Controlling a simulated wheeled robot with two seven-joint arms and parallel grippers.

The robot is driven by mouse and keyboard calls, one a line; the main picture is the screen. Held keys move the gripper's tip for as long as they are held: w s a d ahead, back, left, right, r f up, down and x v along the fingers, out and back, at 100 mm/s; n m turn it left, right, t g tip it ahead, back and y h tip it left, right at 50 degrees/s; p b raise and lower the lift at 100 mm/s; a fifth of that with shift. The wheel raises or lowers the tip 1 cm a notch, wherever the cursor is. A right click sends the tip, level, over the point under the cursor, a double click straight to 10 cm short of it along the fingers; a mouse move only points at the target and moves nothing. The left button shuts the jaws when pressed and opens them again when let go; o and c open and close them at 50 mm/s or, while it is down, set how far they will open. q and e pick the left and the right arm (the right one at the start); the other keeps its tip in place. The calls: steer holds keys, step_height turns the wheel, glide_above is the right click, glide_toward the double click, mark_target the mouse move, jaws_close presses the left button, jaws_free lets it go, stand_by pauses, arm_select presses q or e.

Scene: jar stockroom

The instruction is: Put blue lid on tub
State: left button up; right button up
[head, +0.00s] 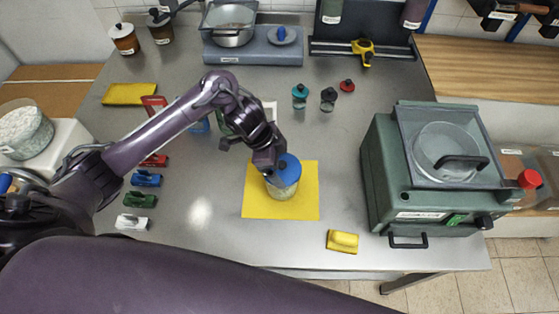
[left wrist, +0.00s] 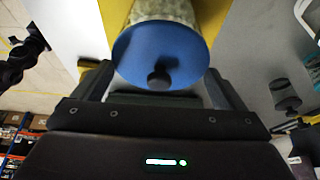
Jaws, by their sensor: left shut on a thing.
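The tub (head: 283,190) is a clear container with pale contents. It stands upright on a yellow mat (head: 255,208) near the table's front middle. The blue lid (head: 291,169) covers the tub's mouth; I cannot tell whether it is fully seated. My left gripper (head: 271,168) is at the lid from the upper left, shut on it. In the left wrist view the round blue lid (left wrist: 135,62), with a dark knob, lies between the two fingers, and the tub (left wrist: 165,10) shows behind it. The fingertips are partly hidden. My right gripper is not in view.
A green machine (head: 385,165) stands to the right. Small coloured blocks, including a green one (head: 138,200), line the left. Small jars (head: 299,97) stand behind the mat. The metal table is bare around the mat's right side.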

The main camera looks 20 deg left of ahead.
arm_select(q)
steer(key=shift+p, duration=0.3)
stand_by(0.9)
steer(key=shift+f+p, duration=0.15)
steer(key=shift+p, duration=0.35)
stand_by(0.6)
steer(key=o, duration=0.6)
steer(key=shift+o, duration=0.2)
